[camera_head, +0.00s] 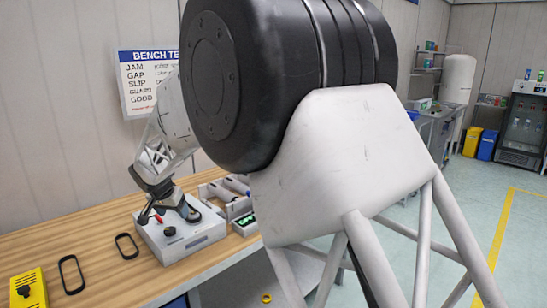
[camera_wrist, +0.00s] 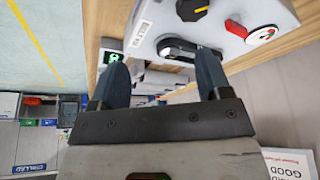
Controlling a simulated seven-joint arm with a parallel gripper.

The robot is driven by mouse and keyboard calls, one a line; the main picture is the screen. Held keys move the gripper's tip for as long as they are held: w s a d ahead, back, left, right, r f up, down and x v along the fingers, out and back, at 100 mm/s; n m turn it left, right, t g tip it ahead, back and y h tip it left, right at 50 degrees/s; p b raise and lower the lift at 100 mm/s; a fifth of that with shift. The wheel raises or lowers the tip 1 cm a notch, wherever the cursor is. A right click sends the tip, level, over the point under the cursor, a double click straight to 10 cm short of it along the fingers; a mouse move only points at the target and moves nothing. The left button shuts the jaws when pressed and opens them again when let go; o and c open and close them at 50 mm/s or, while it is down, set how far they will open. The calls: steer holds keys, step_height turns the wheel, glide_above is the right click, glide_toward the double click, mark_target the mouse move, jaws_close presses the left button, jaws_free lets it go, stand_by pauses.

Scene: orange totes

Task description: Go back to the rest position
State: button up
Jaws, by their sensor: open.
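My gripper (camera_head: 168,212) hangs at the end of my arm over the grey-white control box (camera_head: 197,239) on the wooden bench. In the wrist view my gripper (camera_wrist: 161,72) shows two dark fingers spread apart with nothing held between them. I cannot tell whether the fingertips touch the box. In the head view my large arm links hide the middle of the scene.
Two black loops (camera_head: 71,274) and a yellow device (camera_head: 28,290) lie on the bench (camera_head: 110,285) at left. Pale trays (camera_head: 228,190) and a green display (camera_head: 245,220) are beside the box. A sign (camera_head: 140,80) hangs on the wall behind. Open floor (camera_head: 520,220) is at right.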

steer(key=s+d+r, duration=0.4)
steer(key=s+d, duration=0.1)
steer(key=d, duration=0.6)
steer(key=s+d+r+g, duration=0.1)
steer(key=s+d+r, duration=0.3)
steer(key=d, duration=0.7)
steer(key=s+d+r, duration=0.3)
steer(key=s+d, duration=0.2)
steer(key=d, duration=0.6)
steer(key=s+d+f, duration=0.1)
steer(key=s+d, duration=0.5)
steer(key=s, duration=0.3)
steer(key=s+d+f+n, duration=0.1)
steer(key=s+d, duration=0.6)
steer(key=s, duration=0.3)
steer(key=s+d+f, duration=0.2)
steer(key=s+d, duration=0.4)
steer(key=s, duration=0.4)
steer(key=shift+d+g+y, duration=0.15)
steer(key=shift+g+y, duration=0.15)
steer(key=shift+g, duration=0.1)
steer(key=shift+r, duration=0.1)
